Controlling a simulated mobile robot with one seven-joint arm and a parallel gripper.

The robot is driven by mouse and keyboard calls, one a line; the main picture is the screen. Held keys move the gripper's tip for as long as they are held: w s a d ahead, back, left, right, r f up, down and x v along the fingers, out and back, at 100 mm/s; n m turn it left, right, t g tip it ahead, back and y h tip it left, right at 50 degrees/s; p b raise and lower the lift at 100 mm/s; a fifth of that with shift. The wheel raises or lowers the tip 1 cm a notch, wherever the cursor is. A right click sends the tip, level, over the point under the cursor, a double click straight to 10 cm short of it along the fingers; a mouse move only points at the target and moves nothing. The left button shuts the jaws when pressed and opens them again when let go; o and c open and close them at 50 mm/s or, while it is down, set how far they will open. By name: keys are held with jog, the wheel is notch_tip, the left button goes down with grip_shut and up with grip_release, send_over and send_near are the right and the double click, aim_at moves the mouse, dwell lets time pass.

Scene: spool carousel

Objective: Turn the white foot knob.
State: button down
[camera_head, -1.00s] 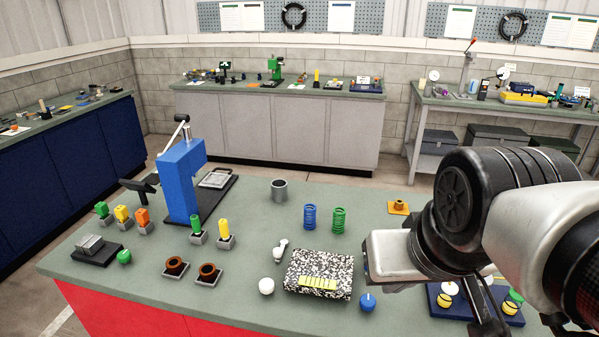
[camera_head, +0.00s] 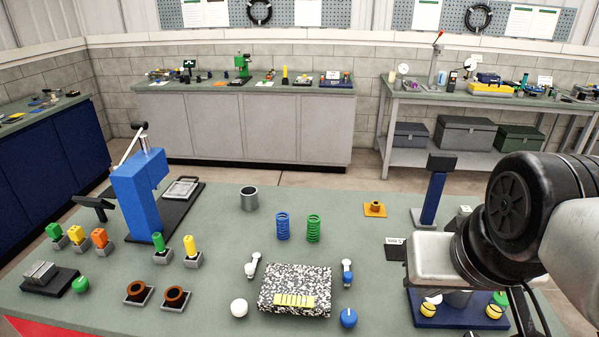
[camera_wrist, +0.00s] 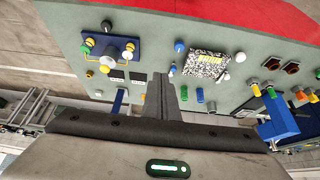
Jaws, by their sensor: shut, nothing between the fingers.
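The white round knob (camera_head: 239,308) sits on the green bench at the front left of a black-and-white speckled block (camera_head: 268,290). A blue round knob (camera_head: 348,318) sits at the block's front right. In the wrist view the scene is inverted, and the white knob (camera_wrist: 240,57) and the blue knob (camera_wrist: 179,45) lie on either side of the speckled block (camera_wrist: 207,66). My gripper (camera_wrist: 163,78) is shut and empty, above the bench and away from the white knob. In the head view my arm hides the fingers.
A small white-ended lever (camera_head: 252,265) and a blue-ended lever (camera_head: 347,272) stand by the block. Blue (camera_head: 283,226) and green (camera_head: 313,228) springs stand behind it. A navy-based fixture (camera_head: 425,316) is partly under my arm. A blue press (camera_head: 140,195) stands at left.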

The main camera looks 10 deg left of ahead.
jog(key=c, duration=2.5)
grip_release()
jog(key=o, duration=0.3)
jog(key=shift+w, duration=0.1)
jog(key=o, duration=0.7)
jog(key=w+a+g+b, duration=0.1)
jog(key=w+a, duration=0.3)
jog(key=w+a+g+y+b, duration=0.1)
jog(key=w+a+b, duration=0.1)
jog(key=w+a, duration=0.2)
jog(key=shift+w+a+f+m, duration=0.15)
jog(key=shift+w+a+m, duration=0.1)
jog(key=shift+m, duration=0.05)
jog(key=shift+c, duration=0.2)
jog(key=m+g+h+b, duration=0.1)
jog(key=m+g+b, duration=0.1)
jog(key=g+b, duration=0.25)
send_over(239, 305)
notch_tip(239, 305, down, 13)
jog(key=shift+t, duration=0.45)
notch_tip(239, 305, down, 17)
jog(key=shift+f+b, duration=0.1)
jog(key=shift+b, duration=0.8)
